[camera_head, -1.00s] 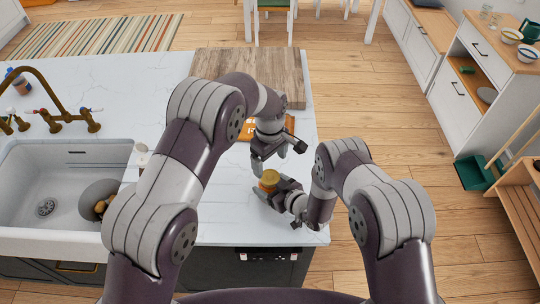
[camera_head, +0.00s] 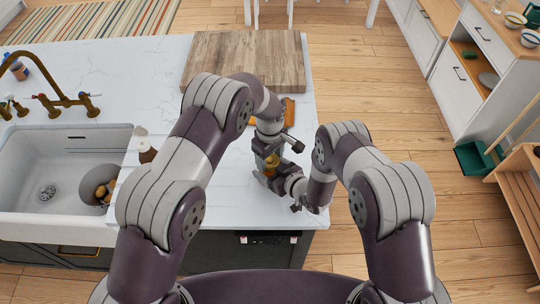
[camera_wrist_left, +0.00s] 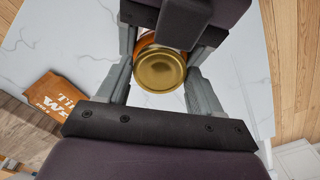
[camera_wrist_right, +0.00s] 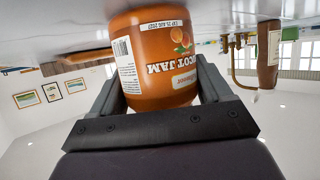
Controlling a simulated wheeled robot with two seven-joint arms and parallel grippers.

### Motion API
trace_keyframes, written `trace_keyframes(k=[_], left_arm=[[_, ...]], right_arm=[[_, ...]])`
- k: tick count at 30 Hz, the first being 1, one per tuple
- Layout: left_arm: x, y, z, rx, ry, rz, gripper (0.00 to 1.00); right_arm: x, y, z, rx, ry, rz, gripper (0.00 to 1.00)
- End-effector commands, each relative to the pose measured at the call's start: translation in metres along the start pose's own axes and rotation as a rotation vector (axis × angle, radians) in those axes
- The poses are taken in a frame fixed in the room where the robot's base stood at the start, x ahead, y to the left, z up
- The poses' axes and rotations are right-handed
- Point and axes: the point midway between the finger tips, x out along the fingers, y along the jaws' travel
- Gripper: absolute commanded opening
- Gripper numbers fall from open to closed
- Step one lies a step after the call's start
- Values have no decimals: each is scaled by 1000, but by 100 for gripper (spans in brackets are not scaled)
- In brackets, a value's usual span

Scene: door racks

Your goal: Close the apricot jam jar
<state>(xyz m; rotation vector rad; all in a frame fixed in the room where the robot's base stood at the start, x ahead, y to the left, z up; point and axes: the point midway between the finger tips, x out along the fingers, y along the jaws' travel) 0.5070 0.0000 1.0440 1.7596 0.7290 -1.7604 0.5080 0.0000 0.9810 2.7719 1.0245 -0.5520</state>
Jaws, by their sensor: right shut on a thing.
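The apricot jam jar (camera_wrist_right: 160,65) is an orange jar with a printed label, seen upside down in the right wrist view. My right gripper (camera_wrist_right: 165,95) is shut around its body; in the head view this gripper (camera_head: 272,175) is low at the counter's right part. The gold lid (camera_wrist_left: 160,70) sits on top of the jar in the left wrist view. My left gripper (camera_head: 267,157) is open above the jar, its fingers on either side of the lid. Whether they touch the lid I cannot tell. The lid's seam with the jar is hidden.
A wooden board (camera_head: 245,62) lies at the counter's back. A sink (camera_head: 60,180) with a brass tap is at left.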

Motion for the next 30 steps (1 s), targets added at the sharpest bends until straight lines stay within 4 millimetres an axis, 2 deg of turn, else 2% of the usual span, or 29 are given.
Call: trace_keyframes(k=[8,11,15,18,21,27,28,30], left_arm=[[0,0,0,37,0,0,28],[0,0,0,250,0,0,28],[0,0,0,625,0,-1,27],[0,0,0,790,0,-1,27],[0,0,-1,847,0,-1,27],[0,0,-1,847,0,-1,27],[0,0,-1,846,0,-1,67],[0,0,-1,846,0,-1,89]], right_arm=[[0,0,-1,-1,2,0,0],[0,0,-1,-1,2,0,0],[0,0,-1,0,2,0,0],[0,0,-1,0,2,1,0],[0,0,-1,0,2,1,0],[0,0,-1,0,2,1,0],[0,0,-1,0,2,1,0],[0,0,-1,0,2,1,0]])
